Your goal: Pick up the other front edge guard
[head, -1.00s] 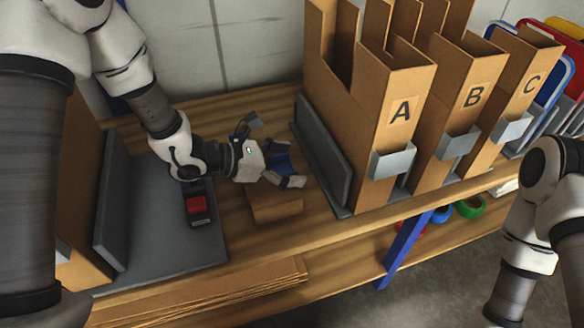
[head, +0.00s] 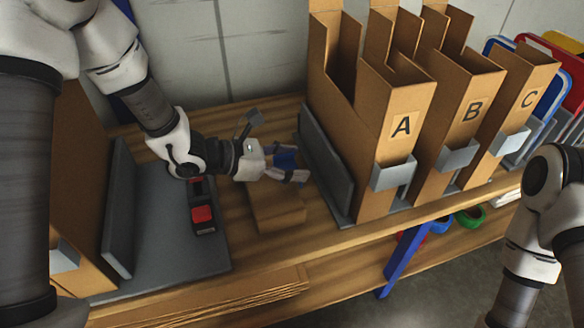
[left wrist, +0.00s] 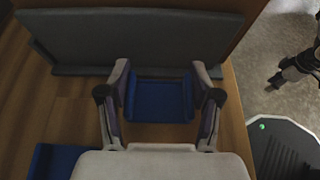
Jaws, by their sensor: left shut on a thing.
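A blue edge guard (head: 286,156) sits between the fingers of my left gripper (head: 290,166), close to the grey upright plate beside bin A. In the left wrist view the same guard (left wrist: 160,98) looks like a shallow blue tray, and both fingers of the left gripper (left wrist: 161,88) press on its sides. The gripper is shut on it. A second blue piece (left wrist: 52,160) shows partly at the lower left of the left wrist view, cut off by the gripper body. My right arm is at the right of the head view, with its gripper out of frame.
A brown cardboard block (head: 275,208) lies below the left gripper on the wooden bench. A red-topped device (head: 202,214) stands on a grey base to the left. Cardboard bins A (head: 401,125), B (head: 472,110) and C (head: 528,98) stand at right. Flat cardboard lies in front.

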